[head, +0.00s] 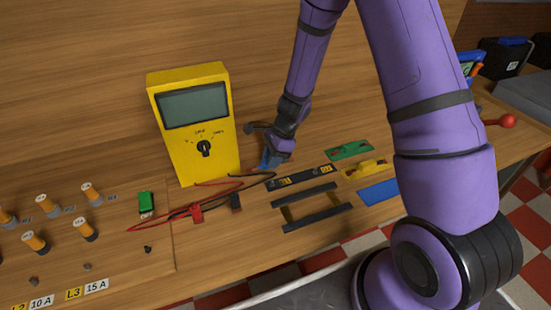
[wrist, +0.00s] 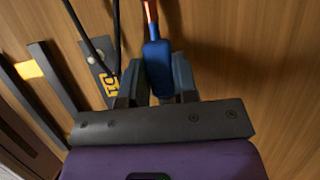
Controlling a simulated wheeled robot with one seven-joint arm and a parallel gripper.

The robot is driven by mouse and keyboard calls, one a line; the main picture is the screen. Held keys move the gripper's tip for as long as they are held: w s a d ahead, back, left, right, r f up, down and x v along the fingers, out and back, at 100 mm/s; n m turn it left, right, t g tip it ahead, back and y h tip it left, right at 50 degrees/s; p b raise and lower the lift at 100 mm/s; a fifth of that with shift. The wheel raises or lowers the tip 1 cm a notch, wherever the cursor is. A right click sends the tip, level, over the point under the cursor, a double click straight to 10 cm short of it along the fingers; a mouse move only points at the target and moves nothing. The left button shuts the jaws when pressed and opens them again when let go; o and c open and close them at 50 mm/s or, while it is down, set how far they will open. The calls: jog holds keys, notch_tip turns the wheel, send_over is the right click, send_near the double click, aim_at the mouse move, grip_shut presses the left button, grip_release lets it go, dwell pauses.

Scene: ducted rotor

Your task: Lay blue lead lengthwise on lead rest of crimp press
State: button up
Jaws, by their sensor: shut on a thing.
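The blue lead (wrist: 157,62) shows in the wrist view as a blue sleeve with a bare copper end pointing up the picture. My gripper (wrist: 156,84) is shut on it, with one dark finger on each side. In the head view my gripper (head: 270,146) is just right of the yellow meter, low over the bench. A small part of the blue lead (head: 268,160) shows below it there. A lever with a red ball knob (head: 506,121) stands at the far right, perhaps part of the crimp press. I cannot make out the lead rest.
The yellow meter (head: 191,140) stands left of my gripper, with red (head: 160,218) and black leads before it. A black labelled strip (head: 300,178), dark frame (head: 311,207), green plate (head: 349,150) and blue plate (head: 378,192) lie to the right. Orange-topped posts (head: 47,203) stand left.

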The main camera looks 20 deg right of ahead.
jog(key=shift+f, duration=0.2)
jog(key=shift+f, duration=0.15)
jog(key=o, duration=0.9)
jog(key=shift+o, duration=0.2)
